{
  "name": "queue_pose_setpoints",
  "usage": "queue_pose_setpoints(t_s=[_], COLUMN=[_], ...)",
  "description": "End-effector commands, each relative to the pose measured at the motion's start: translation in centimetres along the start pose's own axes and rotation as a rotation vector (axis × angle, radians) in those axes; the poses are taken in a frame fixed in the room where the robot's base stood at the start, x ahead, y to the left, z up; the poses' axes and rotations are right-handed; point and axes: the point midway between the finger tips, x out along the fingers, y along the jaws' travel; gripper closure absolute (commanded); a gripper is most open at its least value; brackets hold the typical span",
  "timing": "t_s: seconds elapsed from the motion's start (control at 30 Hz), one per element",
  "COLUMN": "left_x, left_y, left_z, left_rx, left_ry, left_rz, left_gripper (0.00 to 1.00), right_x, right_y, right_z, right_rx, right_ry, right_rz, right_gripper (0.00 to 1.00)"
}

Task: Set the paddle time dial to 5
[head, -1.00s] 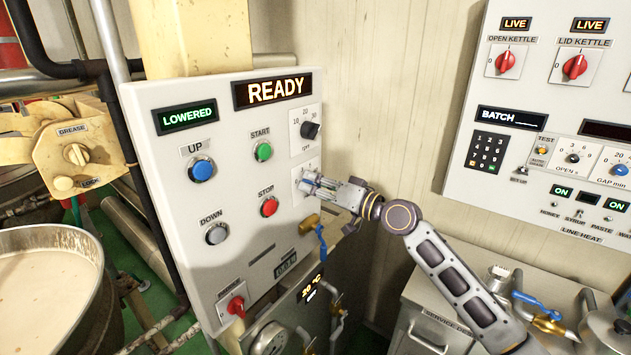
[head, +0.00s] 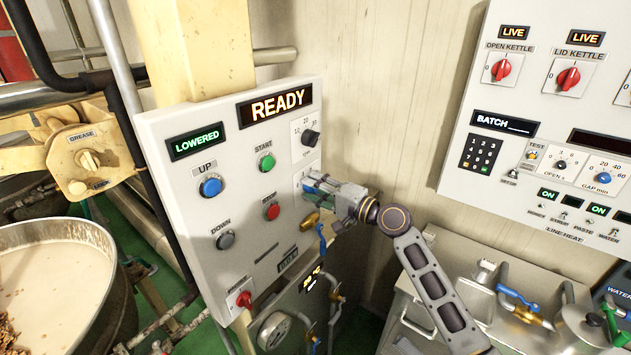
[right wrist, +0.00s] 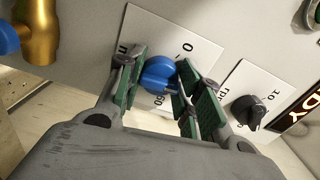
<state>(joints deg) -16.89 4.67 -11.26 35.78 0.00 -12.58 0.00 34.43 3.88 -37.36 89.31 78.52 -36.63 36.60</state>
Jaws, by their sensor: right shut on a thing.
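The paddle time dial (right wrist: 159,76) is a blue knob on a white scale plate (right wrist: 192,46) in the right wrist view. Its printed 0 and 60 show, but the other marks are hidden or too small to read. My right gripper (right wrist: 160,84) is shut on this dial, with its green finger pads on either side. In the head view my right gripper (head: 312,187) is at the right side of the kettle's control panel (head: 175,235), and it hides the dial there. I cannot tell the exact pointer setting. My left gripper is not in view.
A black rpm knob (head: 310,138) sits just above the dial; the green START (head: 266,163) and red STOP (head: 272,211) buttons are to its left. A brass valve with a blue lever (head: 321,236) is close below. A second panel (head: 530,70) hangs at right.

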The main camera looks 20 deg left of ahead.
Motion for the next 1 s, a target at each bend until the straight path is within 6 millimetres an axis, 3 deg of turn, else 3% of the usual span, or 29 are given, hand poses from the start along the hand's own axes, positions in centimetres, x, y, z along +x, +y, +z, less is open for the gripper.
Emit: queue_pose_setpoints(t_s=[0.4, 1.0], left_x=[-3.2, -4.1], left_y=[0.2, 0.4], left_z=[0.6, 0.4], left_rx=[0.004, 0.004], left_ry=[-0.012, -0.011], left_rz=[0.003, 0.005], left_gripper=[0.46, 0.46], right_x=[0.0, 0.0], right_y=[-0.1, 0.1], right_z=[0.0, 0.0], right_rx=[0.307, 0.503], right_ry=[0.000, 0.000], right_rz=[0.003, 0.003], right_gripper=[0.88, 0.88])
